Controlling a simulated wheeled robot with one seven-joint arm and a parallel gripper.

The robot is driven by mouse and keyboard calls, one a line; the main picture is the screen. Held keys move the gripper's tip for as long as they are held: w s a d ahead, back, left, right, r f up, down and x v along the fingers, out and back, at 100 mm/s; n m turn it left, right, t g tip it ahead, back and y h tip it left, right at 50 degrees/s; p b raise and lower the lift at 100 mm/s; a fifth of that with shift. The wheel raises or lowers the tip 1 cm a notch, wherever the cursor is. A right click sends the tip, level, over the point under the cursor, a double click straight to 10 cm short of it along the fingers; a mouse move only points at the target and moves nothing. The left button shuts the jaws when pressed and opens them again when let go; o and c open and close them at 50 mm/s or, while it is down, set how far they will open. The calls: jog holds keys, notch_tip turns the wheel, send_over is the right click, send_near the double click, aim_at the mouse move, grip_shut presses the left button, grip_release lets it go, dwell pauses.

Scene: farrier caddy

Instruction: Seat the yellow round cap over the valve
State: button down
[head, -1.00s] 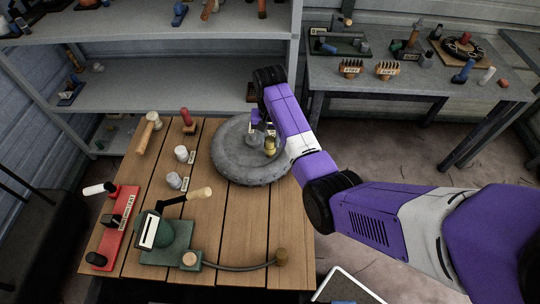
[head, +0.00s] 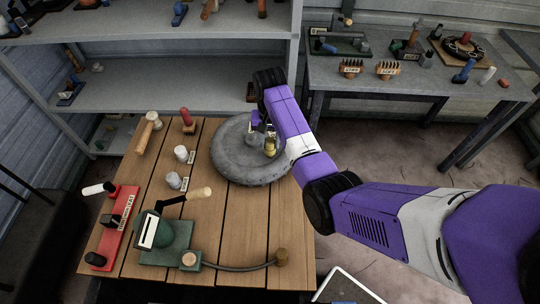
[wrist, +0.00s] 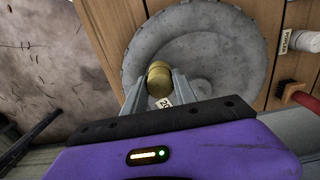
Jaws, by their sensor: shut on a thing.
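The yellow round cap (wrist: 159,76) is between the fingertips of my gripper (wrist: 158,86), which is shut on it. In the head view, the yellow cap (head: 270,149) shows over the right part of the grey tyre (head: 235,165), which lies flat on the wooden table. In the wrist view, the tyre (wrist: 235,45) fills the area behind the cap. The valve cannot be made out; the cap and fingers cover that spot. I cannot tell whether the cap touches anything beneath it.
The wooden table (head: 215,225) carries a green pump (head: 165,240) with a hose, a red rack (head: 122,225), pale knobs (head: 181,153) and wooden-handled tools left of the tyre. A grey shelf stands behind. A second table (head: 415,90) stands at right. Bare planks lie in front of the tyre.

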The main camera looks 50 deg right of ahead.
aim_at(270, 141)
jog(key=shift+f+b, duration=0.6)
jog(key=shift+f, duration=0.65)
dwell(1.0)
jog(key=c, duration=0.9)
grip_release()
jog(key=shift+r+b, duration=0.3)
jog(key=shift+r, duration=3.6)
